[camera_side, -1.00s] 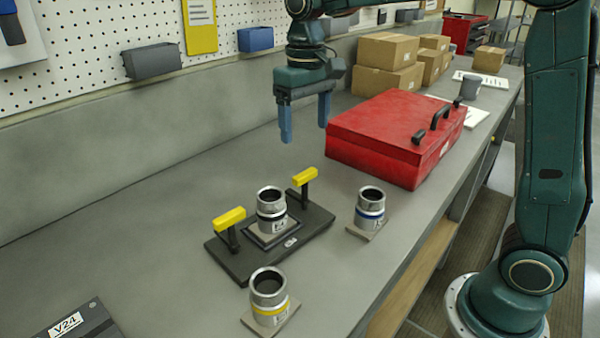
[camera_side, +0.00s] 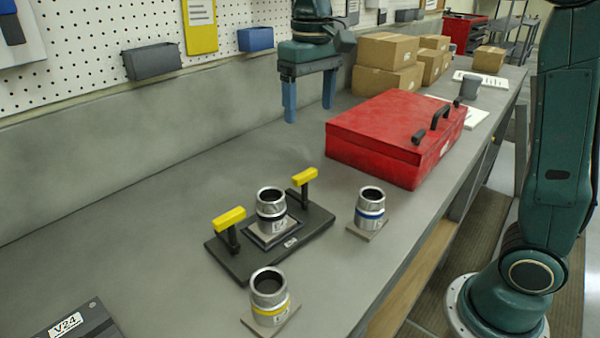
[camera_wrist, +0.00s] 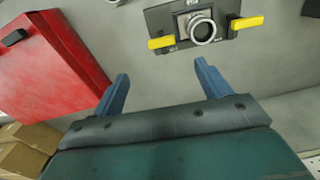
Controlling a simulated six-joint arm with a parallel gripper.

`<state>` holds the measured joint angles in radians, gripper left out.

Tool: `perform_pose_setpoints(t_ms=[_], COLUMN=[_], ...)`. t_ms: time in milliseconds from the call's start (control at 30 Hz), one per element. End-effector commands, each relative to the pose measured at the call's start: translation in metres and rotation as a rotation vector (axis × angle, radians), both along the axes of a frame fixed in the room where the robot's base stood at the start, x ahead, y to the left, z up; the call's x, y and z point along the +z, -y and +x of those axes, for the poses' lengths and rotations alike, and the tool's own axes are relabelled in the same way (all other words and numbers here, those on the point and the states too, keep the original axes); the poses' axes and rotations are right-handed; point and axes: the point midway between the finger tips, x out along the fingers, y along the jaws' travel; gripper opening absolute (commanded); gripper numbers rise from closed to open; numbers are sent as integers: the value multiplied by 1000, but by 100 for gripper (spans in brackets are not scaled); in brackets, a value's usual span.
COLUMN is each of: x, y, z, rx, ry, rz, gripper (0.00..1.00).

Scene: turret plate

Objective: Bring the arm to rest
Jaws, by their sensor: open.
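My gripper (camera_side: 309,104) is open and empty, with its two blue fingers pointing down above the back of the bench, near the red toolbox (camera_side: 385,135). In the wrist view the open fingers (camera_wrist: 160,88) have nothing between them. The dark turret plate (camera_side: 228,262) lies on the bench in front, with yellow-topped handles (camera_side: 229,219) at both ends. A metal cylinder with a black band (camera_side: 271,211) stands upright in its middle. A blue-banded cylinder (camera_side: 370,207) and a yellow-banded cylinder (camera_side: 268,296) each stand upright on a small flat base beside the plate.
Cardboard boxes (camera_side: 388,65) stand at the back right, close to my gripper in the picture. A grey cup (camera_side: 471,86) and papers lie beyond the toolbox. A pegboard (camera_side: 90,45) with bins runs along the wall.

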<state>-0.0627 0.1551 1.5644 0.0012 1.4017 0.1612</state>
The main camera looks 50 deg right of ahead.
Motion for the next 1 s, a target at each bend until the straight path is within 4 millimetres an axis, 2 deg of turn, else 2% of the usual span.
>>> perform_pose_setpoints(t_ms=[167, 500, 767, 1000], x=[7, 9, -4, -26], y=[4, 13, 19, 23], z=[-25, -92, -144, -188], rx=[10, 37, 58, 78], ry=[48, 182, 285, 382], rz=[2, 2, -4, -13], gripper=[76, 76, 76, 76])
